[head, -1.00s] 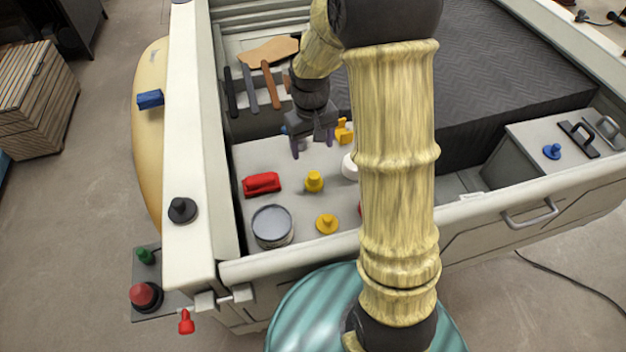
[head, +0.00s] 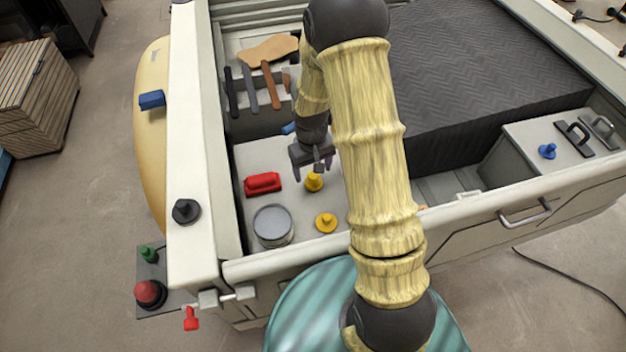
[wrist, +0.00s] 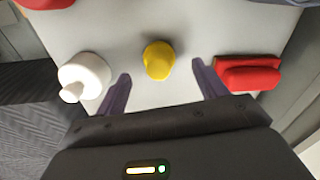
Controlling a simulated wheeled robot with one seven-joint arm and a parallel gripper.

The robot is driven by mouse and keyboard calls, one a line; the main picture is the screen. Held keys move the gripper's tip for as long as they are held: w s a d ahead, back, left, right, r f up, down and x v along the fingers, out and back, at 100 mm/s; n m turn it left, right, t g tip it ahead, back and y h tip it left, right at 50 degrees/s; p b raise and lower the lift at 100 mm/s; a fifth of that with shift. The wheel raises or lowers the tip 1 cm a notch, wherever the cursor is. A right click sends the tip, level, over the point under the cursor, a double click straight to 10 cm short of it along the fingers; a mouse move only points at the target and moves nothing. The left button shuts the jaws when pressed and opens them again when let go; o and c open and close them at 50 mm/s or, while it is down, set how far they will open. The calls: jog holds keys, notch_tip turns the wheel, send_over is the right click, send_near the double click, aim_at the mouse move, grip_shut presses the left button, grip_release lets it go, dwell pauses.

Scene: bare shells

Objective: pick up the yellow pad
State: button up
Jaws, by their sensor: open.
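A yellow knobbed piece (head: 314,182) stands on the pale tray floor, right of a red block. It also shows in the wrist view (wrist: 158,60), ahead of my fingers and roughly centred between them. A second, flatter yellow round piece with a knob (head: 326,222) lies nearer me. I cannot tell for certain which of them is the yellow pad. My gripper (head: 312,171) is open and empty, above and just behind the first yellow piece. In the wrist view its two fingers (wrist: 160,74) are spread wide. My arm covers the area to the right.
The red block (head: 263,183) and a grey round tin (head: 273,226) are to the left. In the wrist view, a white bottle-like item (wrist: 85,75) is left of my fingers. Tray walls (head: 232,190) surround this area. A dark padded block (head: 480,70) rises to the right.

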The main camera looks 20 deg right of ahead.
aim_at(313, 174)
jog(key=shift+w+d+f+p, duration=0.1)
jog(key=shift+w+f+p, duration=0.1)
jog(key=shift+f+p, duration=0.7)
jog(key=shift+w+f+p, duration=0.1)
jog(key=shift+f+p, duration=0.3)
jog(key=shift+f, duration=1.3)
jog(key=c, duration=1.1)
jog(key=shift+r, duration=0.15)
jog(key=shift+c, duration=0.2)
notch_tip(313, 174, up, 10)
jog(key=b, duration=0.3)
